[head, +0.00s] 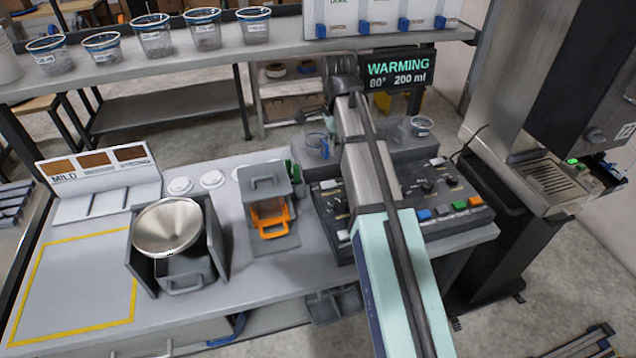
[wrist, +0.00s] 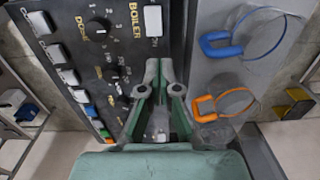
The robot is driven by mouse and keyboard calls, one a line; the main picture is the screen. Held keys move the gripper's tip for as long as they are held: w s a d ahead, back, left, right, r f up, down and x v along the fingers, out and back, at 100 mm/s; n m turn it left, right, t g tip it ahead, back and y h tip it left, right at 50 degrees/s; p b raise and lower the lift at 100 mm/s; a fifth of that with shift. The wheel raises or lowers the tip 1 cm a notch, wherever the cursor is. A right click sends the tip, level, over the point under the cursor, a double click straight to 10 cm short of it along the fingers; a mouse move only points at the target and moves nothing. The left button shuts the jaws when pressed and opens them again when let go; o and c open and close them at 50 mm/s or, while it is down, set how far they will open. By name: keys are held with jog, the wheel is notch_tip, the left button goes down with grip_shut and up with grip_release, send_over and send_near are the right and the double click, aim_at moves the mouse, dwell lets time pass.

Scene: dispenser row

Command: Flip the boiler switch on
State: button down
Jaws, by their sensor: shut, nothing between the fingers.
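The boiler switch is a small white rocker (wrist: 153,20) beside the BOILER lettering on the dark control panel (wrist: 85,30). In the head view the white rocker at the panel's back left (head: 330,184) appears to be the same switch. My gripper (wrist: 161,68) is shut and empty over the panel's back edge. In the wrist view its tips point up the picture, below the switch and apart from it. Whether the switch is on or off is too small to tell.
Behind the panel stand a clear cup with a blue handle (wrist: 220,45) and one with an orange handle (wrist: 203,108), close to my gripper. Several knobs and coloured buttons cover the panel. A metal funnel (head: 168,225) stands left.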

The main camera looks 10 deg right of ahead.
aim_at(333, 182)
jog(key=shift+s+a+f+p, duration=0.15)
jog(key=shift+f+p, duration=0.6)
jog(key=shift+f, duration=1.75)
jog(key=shift+s+f+p, duration=0.15)
jog(key=shift+f+p, duration=0.55)
jog(key=shift+f, duration=1.75)
